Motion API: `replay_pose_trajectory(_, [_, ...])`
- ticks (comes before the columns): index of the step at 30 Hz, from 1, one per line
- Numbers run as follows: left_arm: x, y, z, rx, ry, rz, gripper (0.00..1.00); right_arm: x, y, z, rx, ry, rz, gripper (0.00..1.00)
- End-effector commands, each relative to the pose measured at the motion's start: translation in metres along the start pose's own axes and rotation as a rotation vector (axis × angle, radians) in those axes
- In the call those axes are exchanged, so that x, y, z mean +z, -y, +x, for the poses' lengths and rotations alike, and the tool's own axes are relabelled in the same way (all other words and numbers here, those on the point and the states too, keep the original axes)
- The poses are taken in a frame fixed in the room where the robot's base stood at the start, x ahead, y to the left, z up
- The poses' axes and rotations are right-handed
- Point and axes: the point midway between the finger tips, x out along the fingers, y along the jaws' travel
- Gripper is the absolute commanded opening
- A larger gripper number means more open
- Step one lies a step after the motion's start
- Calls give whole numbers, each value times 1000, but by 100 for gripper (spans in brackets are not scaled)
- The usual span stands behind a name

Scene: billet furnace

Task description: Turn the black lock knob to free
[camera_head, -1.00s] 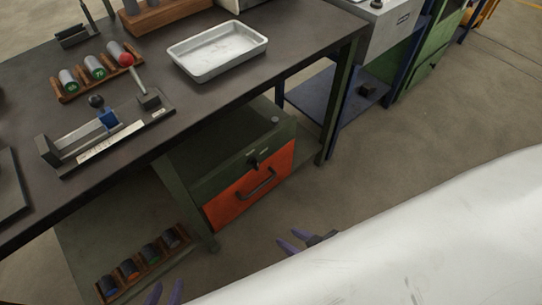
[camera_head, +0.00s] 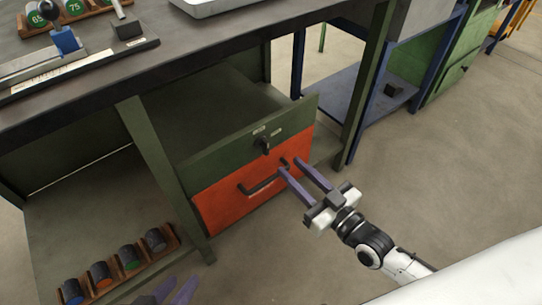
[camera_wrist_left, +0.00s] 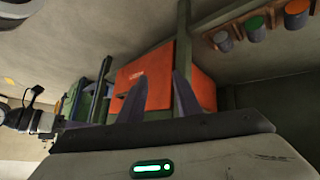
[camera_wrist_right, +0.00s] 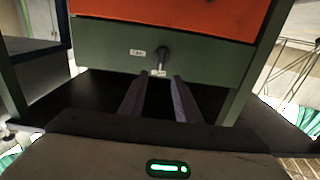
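The black lock knob (camera_head: 262,146) sits on the green panel (camera_head: 222,160) above the orange drawer (camera_head: 232,205), with small labels beside it. In the right wrist view the picture is inverted, and the knob (camera_wrist_right: 162,55) shows ahead, between the lines of my fingers. My right gripper (camera_head: 297,166) is open and empty, in front of the drawer, lower and to the right of the knob, apart from it. My left gripper (camera_head: 180,287) is at the bottom edge, low before the shelf, open and empty in the left wrist view (camera_wrist_left: 158,85).
The dark workbench (camera_head: 170,62) overhangs the cabinet. A black handle (camera_head: 263,184) projects from the orange drawer close to my right fingers. A wooden rack (camera_head: 122,270) with several coloured-capped cylinders stands low at the left. Open floor (camera_head: 440,170) lies to the right.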

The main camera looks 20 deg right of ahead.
Motion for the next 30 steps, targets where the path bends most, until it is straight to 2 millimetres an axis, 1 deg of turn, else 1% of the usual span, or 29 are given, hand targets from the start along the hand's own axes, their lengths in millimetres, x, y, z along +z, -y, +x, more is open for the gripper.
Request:
replay_pose_trajectory(9, [5, -6, 12, 32, 45, 28, 31, 1, 1, 59, -1, -2, 3, 30])
replay_pose_trajectory(12, [6, -7, 14, 40, 58, 37, 31, 1, 1, 74, -1, 0, 1, 30])
replay_pose_trajectory(15, [6, -9, 15, 48, 66, 42, 31, 1, 1, 85, 0, 0, 1, 30])
replay_pose_trajectory(20, [6, -10, 15, 54, 71, 45, 31, 0, 1, 93, -1, 3, 2, 30])
replay_pose_trajectory(27, [6, -10, 15, 54, 72, 46, 31, 0, 1, 93, -2, 3, 1, 30])
replay_pose_trajectory(29, [6, -10, 15, 54, 72, 46, 31, 0, 1, 93, -2, 3, 1, 21])
replay_pose_trajectory(30, [6, -10, 15, 54, 72, 46, 31, 0, 1, 93, -1, 3, 1, 14])
